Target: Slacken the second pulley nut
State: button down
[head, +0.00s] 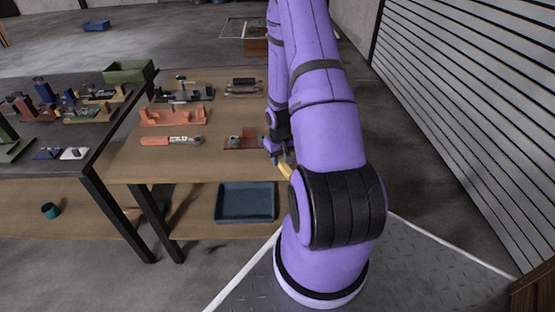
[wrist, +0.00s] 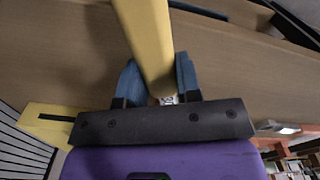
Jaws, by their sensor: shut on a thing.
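My gripper (wrist: 158,85) has blue fingers closed on both sides of a yellow bar-like tool (wrist: 145,35). The tool runs up out of the top of the wrist view. In the head view, a yellow piece of it (head: 285,172) shows beside my arm, near the front right of the wooden table. A red-brown fixture (head: 243,142) with small parts on it sits on the table just left of my gripper. I cannot make out the pulley nuts in either view; my arm hides part of the area.
An orange holder (head: 173,115), an orange tool with a white label (head: 171,140) and a dark fixture (head: 182,96) sit on the wooden table (head: 130,167). A blue tray (head: 246,203) is on the lower shelf. A dark table with several fixtures stands left. Bare wood shows along the front edge.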

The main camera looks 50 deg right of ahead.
jog(key=shift+s+d+n, duration=0.25)
jog(key=shift+d+n, duration=0.15)
jog(key=shift+d, duration=0.25)
jog(key=shift+w+a, duration=0.1)
jog(key=shift+a, duration=0.1)
jog(key=shift+a+m, duration=0.15)
jog(key=shift+m, duration=0.15)
jog(key=c, duration=0.7)
grip_release()
jog(key=shift+c, duration=0.2)
jog(key=shift+r, duration=0.1)
notch_tip(320, 180, up, 9)
jog(key=shift+r, duration=0.85)
